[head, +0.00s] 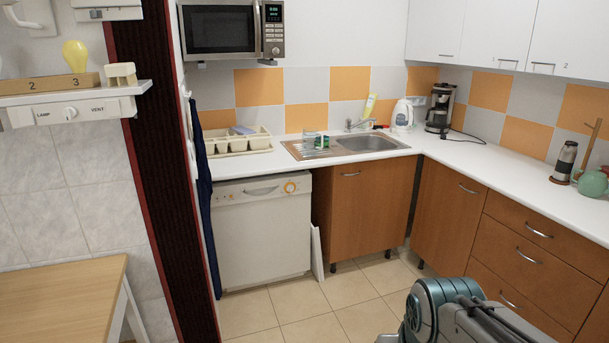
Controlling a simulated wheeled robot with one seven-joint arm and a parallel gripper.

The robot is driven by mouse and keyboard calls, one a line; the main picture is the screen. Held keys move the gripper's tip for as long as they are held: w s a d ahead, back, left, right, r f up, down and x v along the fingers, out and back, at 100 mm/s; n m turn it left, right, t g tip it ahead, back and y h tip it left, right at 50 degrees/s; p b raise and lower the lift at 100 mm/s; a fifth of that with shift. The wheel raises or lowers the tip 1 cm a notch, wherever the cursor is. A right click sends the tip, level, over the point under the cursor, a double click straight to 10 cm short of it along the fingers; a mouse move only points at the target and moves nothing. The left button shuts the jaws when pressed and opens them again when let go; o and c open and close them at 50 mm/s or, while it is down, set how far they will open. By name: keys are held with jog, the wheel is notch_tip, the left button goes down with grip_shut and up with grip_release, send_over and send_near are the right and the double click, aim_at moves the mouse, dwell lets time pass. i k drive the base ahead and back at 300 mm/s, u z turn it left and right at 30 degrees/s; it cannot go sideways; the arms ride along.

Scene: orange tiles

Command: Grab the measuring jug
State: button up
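A clear, glass-like vessel (309,139) stands on the sink's drainboard, beside a small green item (323,142). It may be the measuring jug, but it is too small to tell. A white kettle-like jug (402,115) stands on the counter right of the sink. Part of my arm, teal and grey, shows at the lower right, on the near side of the room and well away from the counter. My gripper's fingers are not in view.
The sink (370,143) is set in a white L-shaped counter (480,160). A coffee maker (439,108), a flask (564,162) and a green teapot (592,183) stand along it. A wooden table (65,300) is at the lower left. The tiled floor (345,300) between is clear.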

aim_at(310, 137)
jog(key=u, duration=0.25)
jog(key=i, duration=4.15)
jog(key=u, duration=0.05)
